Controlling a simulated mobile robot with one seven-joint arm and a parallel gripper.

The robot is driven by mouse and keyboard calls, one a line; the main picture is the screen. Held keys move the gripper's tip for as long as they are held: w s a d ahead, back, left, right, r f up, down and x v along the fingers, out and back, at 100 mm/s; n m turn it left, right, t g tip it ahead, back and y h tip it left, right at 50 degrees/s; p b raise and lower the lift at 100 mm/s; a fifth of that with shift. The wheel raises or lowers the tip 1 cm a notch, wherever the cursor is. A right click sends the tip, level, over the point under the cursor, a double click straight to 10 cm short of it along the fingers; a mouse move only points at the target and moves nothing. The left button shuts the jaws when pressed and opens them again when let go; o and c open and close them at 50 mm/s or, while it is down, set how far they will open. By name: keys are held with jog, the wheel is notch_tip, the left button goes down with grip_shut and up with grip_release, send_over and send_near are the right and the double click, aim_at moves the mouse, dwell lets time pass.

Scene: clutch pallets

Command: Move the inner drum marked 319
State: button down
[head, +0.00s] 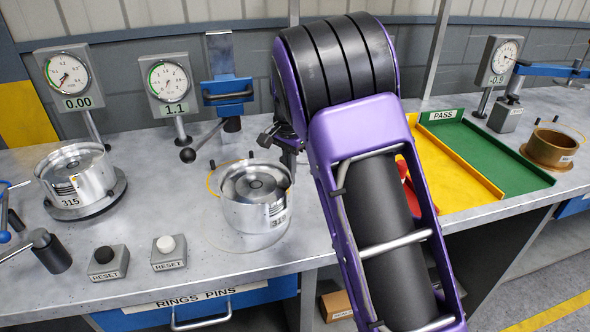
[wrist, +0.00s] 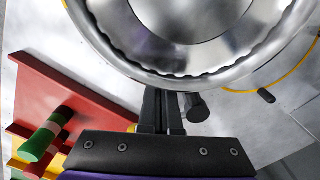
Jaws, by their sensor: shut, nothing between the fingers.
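A silver metal drum (head: 255,210) stands upright near the middle of the bench; the label on its side begins with 31, and its last digit is hard to read. In the wrist view the rim of a metal drum (wrist: 140,60) fills the top. My gripper (wrist: 160,97) is shut and empty, its fingertips at the near edge of that rim; I cannot tell whether they touch. In the head view my gripper (head: 284,150) is small and partly hidden by my purple arm, close behind the drum's right side. A second silver drum (head: 75,178), marked 315, sits on a round base at the left.
Dial gauges (head: 63,80) reading 0.00 and 1.1 stand behind the drums. Two reset buttons (head: 168,254) are in front. A green PASS tray (head: 490,150) and a yellow tray (head: 440,180) lie right of my arm. A red tray (wrist: 75,95) holds a green-ended part.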

aim_at(277, 176)
jog(key=s+a+p, duration=0.1)
jog(key=s+a, duration=0.2)
jog(key=shift+a, duration=0.1)
dwell(0.4)
